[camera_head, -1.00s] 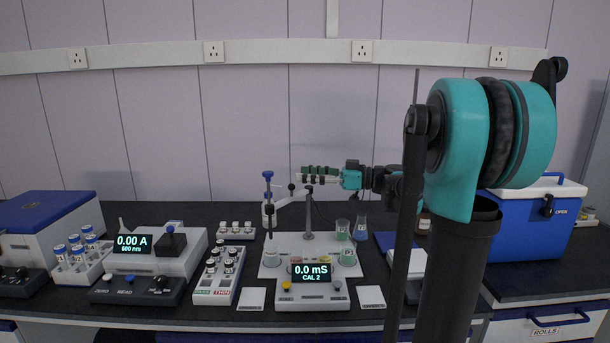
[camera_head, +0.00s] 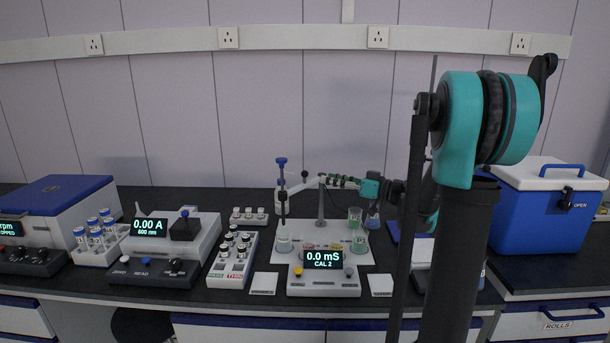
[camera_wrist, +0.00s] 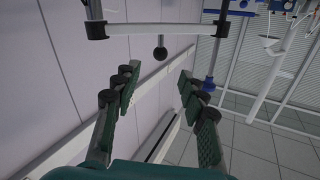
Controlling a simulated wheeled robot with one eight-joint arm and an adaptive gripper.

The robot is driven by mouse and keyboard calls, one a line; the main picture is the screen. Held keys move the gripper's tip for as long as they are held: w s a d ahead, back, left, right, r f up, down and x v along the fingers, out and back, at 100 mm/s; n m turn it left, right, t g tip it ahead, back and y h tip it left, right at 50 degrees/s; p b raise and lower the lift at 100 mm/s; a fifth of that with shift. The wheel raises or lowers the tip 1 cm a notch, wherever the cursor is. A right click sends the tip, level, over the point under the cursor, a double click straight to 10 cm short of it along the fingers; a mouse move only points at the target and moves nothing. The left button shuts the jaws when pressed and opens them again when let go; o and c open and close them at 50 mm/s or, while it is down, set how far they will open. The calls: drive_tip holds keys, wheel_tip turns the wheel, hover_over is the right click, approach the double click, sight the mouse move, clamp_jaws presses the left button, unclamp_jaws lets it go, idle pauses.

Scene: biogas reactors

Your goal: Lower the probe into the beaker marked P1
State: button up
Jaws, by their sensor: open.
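In the head view, the probe (camera_head: 282,200) is a dark upright rod with a blue top. It hangs from a white arm (camera_head: 303,186) on a grey post (camera_head: 321,205). A beaker (camera_head: 284,243) stands below the probe; its marking is too small to read. My gripper (camera_head: 337,181) is just right of the post, near the white arm. In the wrist view, my gripper (camera_wrist: 158,76) is open and empty, with green-padded fingers apart. The white arm (camera_wrist: 150,29) and its black knob (camera_wrist: 160,50) lie ahead between the fingers. The probe's blue part (camera_wrist: 209,84) shows beside the right finger.
More beakers (camera_head: 360,244) stand right of the post, above a meter reading 0.0 mS (camera_head: 323,259). Vial racks (camera_head: 233,260) and a photometer (camera_head: 168,245) are to the left. A blue cooler box (camera_head: 535,215) is at the right.

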sight(305, 177)
drive_tip(key=x, duration=1)
drive_tip(key=shift+a, duration=0.15)
drive_tip(key=shift+c, duration=0.4)
clamp_jaws()
